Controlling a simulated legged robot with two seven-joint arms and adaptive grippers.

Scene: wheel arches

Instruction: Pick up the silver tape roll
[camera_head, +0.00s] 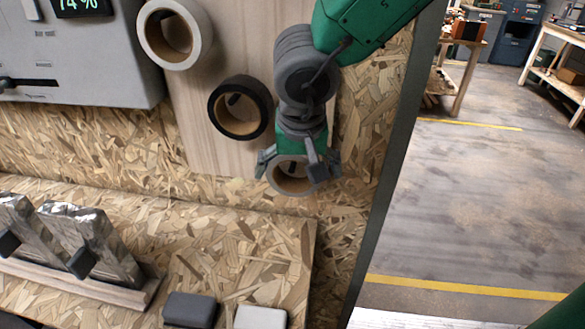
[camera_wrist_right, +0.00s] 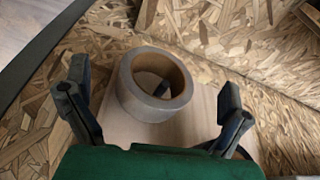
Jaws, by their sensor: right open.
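The silver tape roll (camera_head: 277,184) is the lowest of three rolls on the upright wooden board (camera_head: 205,150). It has a grey outside and a brown core. In the right wrist view, the silver tape roll (camera_wrist_right: 145,105) lies between my spread fingers, with a visible gap on each side. My right gripper (camera_head: 291,168) is open, with its fingers on either side of the roll. In the head view the gripper hides the roll's upper part. My left gripper is not in view.
A black tape roll (camera_head: 226,123) and a white tape roll (camera_head: 150,40) are higher on the board. A grey machine (camera_head: 80,50) is at upper left. A holder with metal pieces (camera_head: 85,245) and two small blocks (camera_head: 190,310) are below. Open floor lies right of the panel edge.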

